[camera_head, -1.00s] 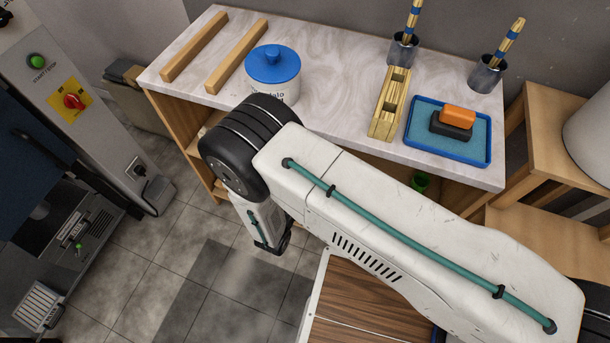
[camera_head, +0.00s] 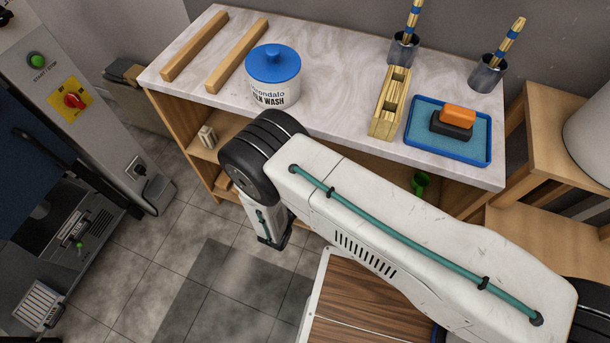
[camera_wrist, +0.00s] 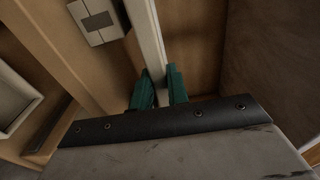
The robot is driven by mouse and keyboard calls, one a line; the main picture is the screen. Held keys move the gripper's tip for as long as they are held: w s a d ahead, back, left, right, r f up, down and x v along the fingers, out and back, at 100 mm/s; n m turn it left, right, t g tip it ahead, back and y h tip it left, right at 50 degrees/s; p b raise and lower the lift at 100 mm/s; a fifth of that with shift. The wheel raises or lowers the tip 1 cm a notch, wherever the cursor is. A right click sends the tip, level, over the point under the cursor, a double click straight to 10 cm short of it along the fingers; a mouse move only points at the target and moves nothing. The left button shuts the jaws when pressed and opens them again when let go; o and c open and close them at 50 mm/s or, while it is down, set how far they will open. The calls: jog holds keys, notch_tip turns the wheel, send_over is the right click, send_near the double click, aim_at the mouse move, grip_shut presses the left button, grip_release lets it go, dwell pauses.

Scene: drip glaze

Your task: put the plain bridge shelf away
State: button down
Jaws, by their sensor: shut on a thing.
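In the wrist view, my gripper (camera_wrist: 160,88) has its teal fingers on either side of a long, narrow, pale strip, and is shut on it. The strip, which I take for the plain bridge shelf (camera_wrist: 149,38), runs away from the fingers to the top edge of the picture. Its far end is out of the picture, so its full shape cannot be told. In the head view, my arm hides the fingers and the held piece; only the wrist end shows in front of the wooden cabinet (camera_head: 171,125).
A small pale block stands inside the cabinet in the head view (camera_head: 207,136). On the marbled top (camera_head: 335,65) are two wooden bars, a blue-lidded tub (camera_head: 273,78), a slotted wooden block (camera_head: 389,103), a blue tray (camera_head: 483,160) and two brush cups.

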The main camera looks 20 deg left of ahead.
jog(key=shift+f, duration=0.3)
jog(key=c, duration=1.4)
grip_release()
jog(key=shift+o, duration=0.2)
jog(key=shift+r, duration=0.25)
jog(key=s+a, duration=0.1)
jog(key=s, duration=1.1)
jog(key=shift+a+r, duration=0.3)
jog(key=shift+r, duration=0.05)
